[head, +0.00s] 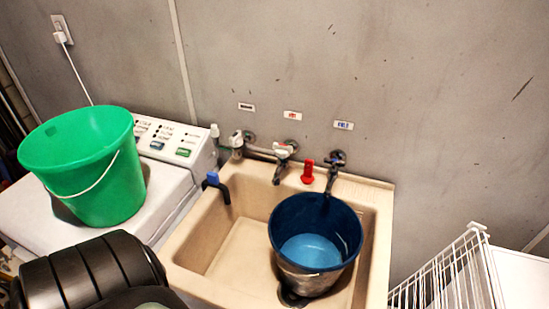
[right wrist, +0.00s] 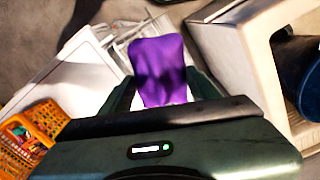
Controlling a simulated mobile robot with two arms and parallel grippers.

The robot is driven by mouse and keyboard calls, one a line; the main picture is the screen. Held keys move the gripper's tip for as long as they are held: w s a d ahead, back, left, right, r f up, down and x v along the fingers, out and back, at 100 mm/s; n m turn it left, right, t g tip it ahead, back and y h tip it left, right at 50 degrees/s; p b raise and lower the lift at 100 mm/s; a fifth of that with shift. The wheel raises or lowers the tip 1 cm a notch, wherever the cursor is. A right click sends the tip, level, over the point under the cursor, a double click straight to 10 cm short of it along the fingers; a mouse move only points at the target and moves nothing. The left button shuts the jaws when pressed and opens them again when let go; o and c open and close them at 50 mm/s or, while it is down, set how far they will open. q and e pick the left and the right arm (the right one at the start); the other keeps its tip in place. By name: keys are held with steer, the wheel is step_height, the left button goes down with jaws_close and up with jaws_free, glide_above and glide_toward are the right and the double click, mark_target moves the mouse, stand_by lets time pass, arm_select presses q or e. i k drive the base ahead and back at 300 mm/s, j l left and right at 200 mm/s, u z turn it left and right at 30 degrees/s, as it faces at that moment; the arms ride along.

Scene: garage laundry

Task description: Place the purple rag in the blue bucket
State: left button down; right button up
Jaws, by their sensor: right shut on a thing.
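The purple rag (right wrist: 158,62) is between the fingers of my right gripper (right wrist: 162,85) in the right wrist view. That gripper is shut on it, and the rag sticks out beyond the fingers. The blue bucket (head: 292,222) stands upright in the right part of the beige sink (head: 190,262) in the head view, its mouth facing up. Its dark blue side also shows at the right edge of the right wrist view (right wrist: 302,72), apart from the rag. The rag does not show in the head view. My left gripper is in neither view.
A green bucket (head: 90,175) stands on the white washing machine (head: 180,190), left of the sink. Taps (head: 284,155) are above the sink's back edge. A white wire rack (head: 450,275) stands to the right. An orange basket (right wrist: 30,135) is at lower left in the wrist view.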

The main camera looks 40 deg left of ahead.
mark_target(307, 262)
steer(key=j+u, duration=0.6)
steer(key=u, duration=0.25)
steer(key=j+u, duration=0.4)
steer(key=i+l, duration=0.05)
steer(key=l, duration=0.05)
